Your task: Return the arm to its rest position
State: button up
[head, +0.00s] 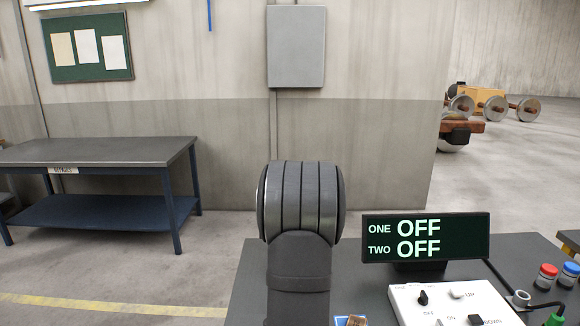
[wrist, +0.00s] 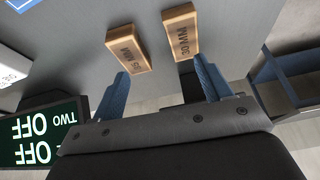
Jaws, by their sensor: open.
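My gripper (wrist: 163,78) shows in the wrist view with its two blue fingers spread apart and nothing between them. Its fingertips point toward the grey bench top (wrist: 110,35) and two wooden blocks. In the head view my arm's dark rounded joint stands up at the middle front, and the gripper itself is hidden there.
A display (head: 426,238) reads ONE OFF, TWO OFF behind a white switch panel (head: 405,298). A workbench (head: 100,152) stands at left; wheelsets (head: 527,109) lie back right.

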jog(key=shift+w+a+f, duration=0.1)
jog(key=shift+w+a, duration=0.2)
jog(key=shift+a, duration=0.35)
jog(key=shift+w+a+r, duration=0.1)
jog(key=shift+w+a, duration=0.2)
jog(key=shift+a, duration=0.35)
jog(key=shift+w+a+f, duration=0.1)
jog(key=shift+w+a, duration=0.2)
jog(key=shift+a, duration=0.35)
jog(key=shift+d, duration=0.1)
jog(key=s+d+m, duration=0.2)
jog(key=s+d, duration=1.1)
jog(key=d, duration=0.5)
jog(key=shift+r+h, duration=0.35)
jog(key=shift+h, duration=0.05)
jog(key=shift+a, duration=0.1)
